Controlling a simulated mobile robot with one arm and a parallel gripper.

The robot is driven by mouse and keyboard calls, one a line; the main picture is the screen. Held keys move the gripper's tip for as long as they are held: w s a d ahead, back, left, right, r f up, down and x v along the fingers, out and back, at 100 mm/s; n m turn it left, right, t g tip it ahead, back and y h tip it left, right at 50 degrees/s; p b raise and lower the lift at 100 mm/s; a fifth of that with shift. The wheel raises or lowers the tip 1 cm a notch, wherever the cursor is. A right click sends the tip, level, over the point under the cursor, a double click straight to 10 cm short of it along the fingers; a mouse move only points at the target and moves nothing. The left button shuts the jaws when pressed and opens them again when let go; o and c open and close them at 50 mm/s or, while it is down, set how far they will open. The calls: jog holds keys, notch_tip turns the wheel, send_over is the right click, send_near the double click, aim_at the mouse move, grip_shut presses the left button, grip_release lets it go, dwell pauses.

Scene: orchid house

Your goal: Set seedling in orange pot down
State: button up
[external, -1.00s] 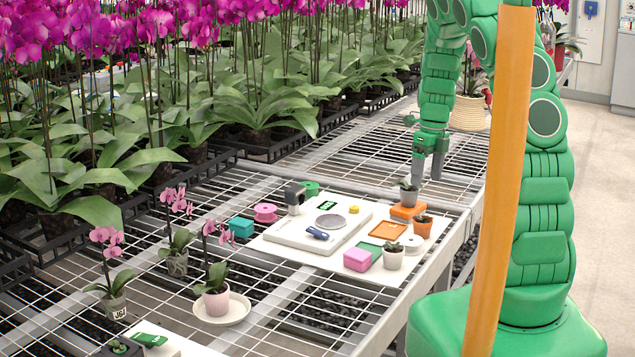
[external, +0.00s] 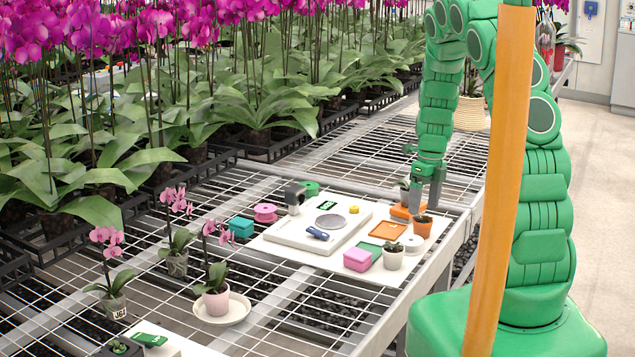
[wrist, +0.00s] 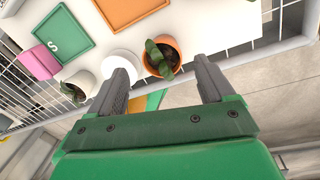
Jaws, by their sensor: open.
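The orange pot (external: 422,228) with a small green seedling stands upright on the white board at its right edge. In the wrist view the orange pot (wrist: 172,45) lies between and just beyond my fingertips, and its seedling (wrist: 158,60) shows at the pot's mouth. My gripper (external: 424,205) is open, pointing down, just above or beside this pot; I cannot tell whether the fingers reach around it. My open fingers also show in the wrist view (wrist: 161,64), with nothing held between them.
Near the pot are a white disc (external: 411,243), a white pot with a seedling (external: 393,259), an orange tray (external: 388,230) and a pink box (external: 357,260).

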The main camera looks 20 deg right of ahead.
aim_at(421, 222)
jog(key=shift+a+f, duration=0.2)
jog(key=shift+f, duration=2.35)
jog(key=shift+c, duration=0.3)
jog(key=c, duration=1.1)
jog(key=shift+w+r, duration=0.1)
jog(key=shift+r, duration=0.05)
jog(key=shift+r, duration=0.6)
jog(key=s+a+r, duration=0.1)
jog(key=s+r, duration=1)
jog(key=s, duration=0.3)
jog(key=shift+r, duration=0.3)
